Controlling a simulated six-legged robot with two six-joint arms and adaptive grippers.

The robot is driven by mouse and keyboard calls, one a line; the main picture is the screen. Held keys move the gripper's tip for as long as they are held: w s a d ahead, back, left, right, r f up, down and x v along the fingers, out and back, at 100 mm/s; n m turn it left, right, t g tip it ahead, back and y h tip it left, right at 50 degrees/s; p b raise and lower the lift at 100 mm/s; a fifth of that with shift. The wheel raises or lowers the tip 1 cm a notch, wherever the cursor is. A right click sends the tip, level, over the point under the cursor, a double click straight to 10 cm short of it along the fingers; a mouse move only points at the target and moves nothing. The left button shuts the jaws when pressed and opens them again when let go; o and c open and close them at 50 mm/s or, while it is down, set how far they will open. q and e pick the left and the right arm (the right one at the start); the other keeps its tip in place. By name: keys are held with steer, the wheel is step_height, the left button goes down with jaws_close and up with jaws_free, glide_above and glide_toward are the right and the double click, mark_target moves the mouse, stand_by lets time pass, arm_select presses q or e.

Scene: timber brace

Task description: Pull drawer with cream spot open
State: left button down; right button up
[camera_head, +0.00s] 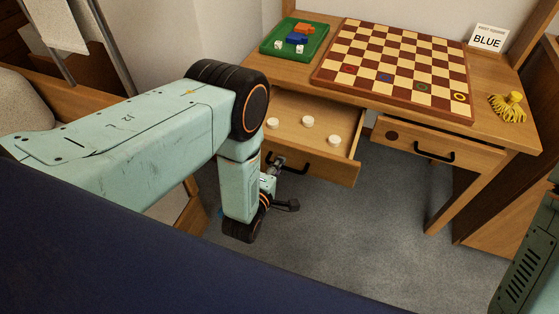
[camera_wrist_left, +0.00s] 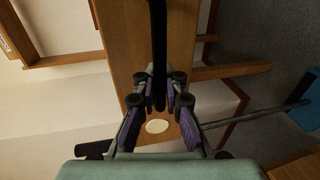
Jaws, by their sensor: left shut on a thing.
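The left drawer (camera_head: 335,171) of the desk stands open, with three white round pieces (camera_head: 307,121) inside. In the left wrist view, its wooden front (camera_wrist_left: 125,45) bears the cream spot (camera_wrist_left: 157,126) between my fingers; the spot is hidden in the head view. My left gripper (camera_wrist_left: 160,90) is shut on the drawer's black handle (camera_wrist_left: 158,40). In the head view the gripper (camera_head: 276,166) is at the left part of the drawer front, partly hidden by my arm. My right gripper is not in view.
On the desk are a checkered board (camera_head: 400,62), a green tray (camera_head: 279,34), a BLUE sign (camera_head: 488,38) and a yellow tassel (camera_head: 508,107). Grey floor (camera_head: 365,225) below is open.

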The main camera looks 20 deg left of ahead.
arm_select(q)
steer(key=shift+s+d+r, duration=0.1)
steer(key=shift+s+d, duration=0.1)
steer(key=shift+s, duration=0.35)
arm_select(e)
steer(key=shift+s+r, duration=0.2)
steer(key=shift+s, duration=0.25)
arm_select(q)
steer(key=c, duration=1.7)
jaws_free()
steer(key=shift+c, duration=0.2)
steer(key=shift+a, duration=0.1)
steer(key=shift+s, duration=0.15)
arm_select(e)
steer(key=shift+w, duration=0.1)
arm_select(q)
steer(key=v, duration=0.7)
steer(key=shift+s, duration=0.2)
